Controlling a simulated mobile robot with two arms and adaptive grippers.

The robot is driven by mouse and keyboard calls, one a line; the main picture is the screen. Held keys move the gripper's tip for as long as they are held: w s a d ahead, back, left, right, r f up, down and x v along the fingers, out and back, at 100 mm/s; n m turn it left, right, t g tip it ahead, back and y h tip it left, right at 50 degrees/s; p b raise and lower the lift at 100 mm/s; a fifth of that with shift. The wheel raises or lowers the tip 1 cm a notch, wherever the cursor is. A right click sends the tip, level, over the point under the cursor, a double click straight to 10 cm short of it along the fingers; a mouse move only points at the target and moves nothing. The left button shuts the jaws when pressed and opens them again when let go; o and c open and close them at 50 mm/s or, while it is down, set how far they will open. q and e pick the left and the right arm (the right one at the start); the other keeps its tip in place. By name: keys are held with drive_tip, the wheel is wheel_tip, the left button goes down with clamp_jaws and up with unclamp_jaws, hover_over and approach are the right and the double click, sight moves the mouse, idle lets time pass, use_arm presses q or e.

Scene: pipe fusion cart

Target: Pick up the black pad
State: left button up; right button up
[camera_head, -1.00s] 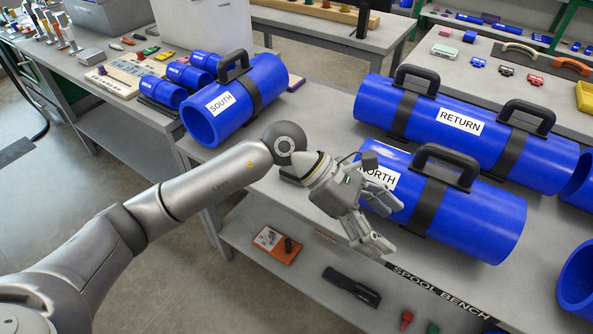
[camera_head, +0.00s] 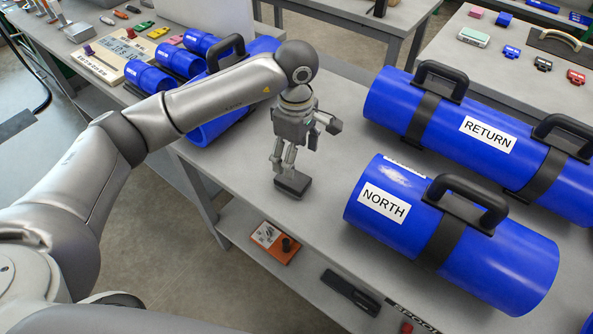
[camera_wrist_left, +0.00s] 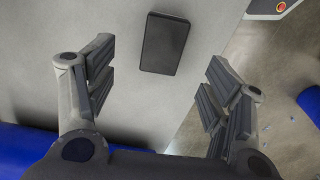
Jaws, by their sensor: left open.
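The black pad (camera_head: 292,183) lies flat on the grey bench top near its front edge, in the gap between the SOUTH spool and the NORTH spool. In the left wrist view the pad (camera_wrist_left: 165,43) is a dark rounded rectangle, lying beyond the fingertips and between the two fingers. My left gripper (camera_head: 284,160) points down above the pad. In the left wrist view its fingers (camera_wrist_left: 160,85) are spread wide with nothing between them. My right gripper is in neither view.
The blue NORTH spool (camera_head: 480,245) lies to the right, with the RETURN spool (camera_head: 480,108) behind it. The blue SOUTH spool (camera_head: 205,134) is partly hidden behind my left arm. A lower shelf (camera_head: 238,232) holds an orange block (camera_head: 272,240) and a dark item (camera_head: 350,291).

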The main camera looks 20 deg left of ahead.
sight(295, 180)
use_arm(q)
drive_tip(key=f, duration=0.1)
drive_tip(key=s+f, duration=0.1)
drive_tip(key=f, duration=0.1)
drive_tip(key=shift+f, duration=0.15)
drive_tip(key=shift+w+f+p, duration=0.15)
drive_tip(key=shift+f+p, duration=0.1)
drive_tip(key=shift+p, duration=0.05)
drive_tip(key=f, duration=0.1)
drive_tip(key=f+p, duration=0.1)
drive_tip(key=f, duration=0.3)
drive_tip(key=shift+w+a+p, duration=0.15)
drive_tip(key=shift+a+p, duration=0.15)
drive_tip(key=shift+a, duration=0.05)
drive_tip(key=shift+f, duration=0.1)
drive_tip(key=shift+c, duration=0.2)
drive_tip(key=c, duration=1.1)
drive_tip(key=shift+o, duration=0.2)
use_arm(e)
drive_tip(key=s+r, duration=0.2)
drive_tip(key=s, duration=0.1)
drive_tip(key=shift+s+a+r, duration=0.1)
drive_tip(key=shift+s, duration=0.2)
